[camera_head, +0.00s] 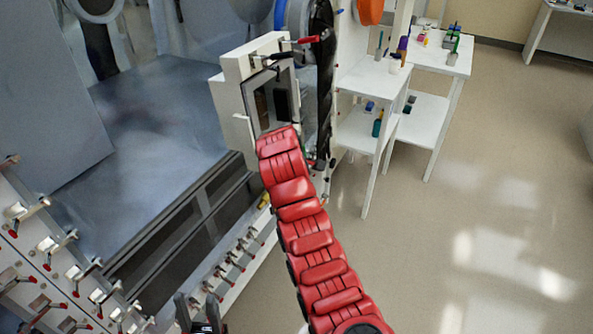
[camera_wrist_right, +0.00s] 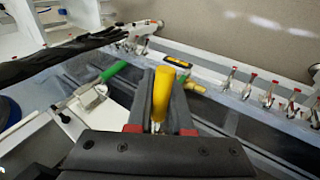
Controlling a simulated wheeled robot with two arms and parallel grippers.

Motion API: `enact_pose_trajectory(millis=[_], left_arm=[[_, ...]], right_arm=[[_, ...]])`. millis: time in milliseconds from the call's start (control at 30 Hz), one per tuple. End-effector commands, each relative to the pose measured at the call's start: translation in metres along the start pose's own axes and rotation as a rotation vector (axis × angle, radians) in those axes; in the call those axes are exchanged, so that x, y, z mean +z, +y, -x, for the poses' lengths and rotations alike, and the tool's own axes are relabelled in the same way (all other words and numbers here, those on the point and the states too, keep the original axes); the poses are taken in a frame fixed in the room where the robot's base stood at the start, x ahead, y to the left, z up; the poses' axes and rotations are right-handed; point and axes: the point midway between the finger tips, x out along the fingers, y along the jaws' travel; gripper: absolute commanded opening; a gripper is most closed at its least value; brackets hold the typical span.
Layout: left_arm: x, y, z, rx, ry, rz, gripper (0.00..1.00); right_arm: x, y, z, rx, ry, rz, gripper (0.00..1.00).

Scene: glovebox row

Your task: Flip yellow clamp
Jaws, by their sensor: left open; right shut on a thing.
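The yellow clamp handle (camera_wrist_right: 162,95) stands up between the dark fingers of my right gripper (camera_wrist_right: 160,115) in the right wrist view. The gripper is shut on it. The lower part of the clamp is hidden by the gripper body. In the head view, my red right arm reaches up to the white box at the chamber, and its gripper is hidden behind the arm. My left gripper (camera_head: 198,314) shows at the bottom edge of the head view, dark, open and empty, beside the row of red-tipped clamps.
A green-handled clamp (camera_wrist_right: 113,71) is left of the yellow one. Several red-tipped clamps (camera_wrist_right: 270,93) line the rail to the right. The white box (camera_head: 255,62) has red and black handles on top. A white shelf table (camera_head: 358,82) stands behind; floor at right is clear.

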Motion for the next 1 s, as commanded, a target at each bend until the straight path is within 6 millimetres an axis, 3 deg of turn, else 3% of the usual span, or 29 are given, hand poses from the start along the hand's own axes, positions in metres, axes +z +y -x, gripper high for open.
enact_pose_trajectory(millis=[33, 67, 200, 667, 833, 1000], left_arm=[[0.000, 0.000, -0.001, 0.000, 0.000, 0.000, 0.50], [0.000, 0.000, -0.001, 0.000, 0.000, 0.000, 0.50], [0.000, 0.000, -0.001, 0.000, 0.000, 0.000, 0.50], [0.000, 0.000, 0.001, 0.000, 0.000, 0.000, 0.50], [0.001, 0.000, 0.005, 0.000, 0.000, 0.000, 0.50], [0.001, 0.000, 0.006, 0.000, 0.000, 0.000, 0.50]], right_arm=[[-0.004, 0.005, 0.005, 0.014, 0.014, 0.001, 0.00], [-0.005, 0.006, 0.005, 0.014, 0.015, 0.000, 0.24], [-0.005, 0.006, 0.006, 0.015, 0.017, 0.000, 0.48], [-0.004, 0.003, 0.007, 0.008, 0.011, 0.000, 0.48], [-0.003, 0.002, 0.031, 0.011, 0.013, 0.000, 0.48], [-0.004, 0.003, 0.080, 0.012, 0.016, -0.001, 0.48]])
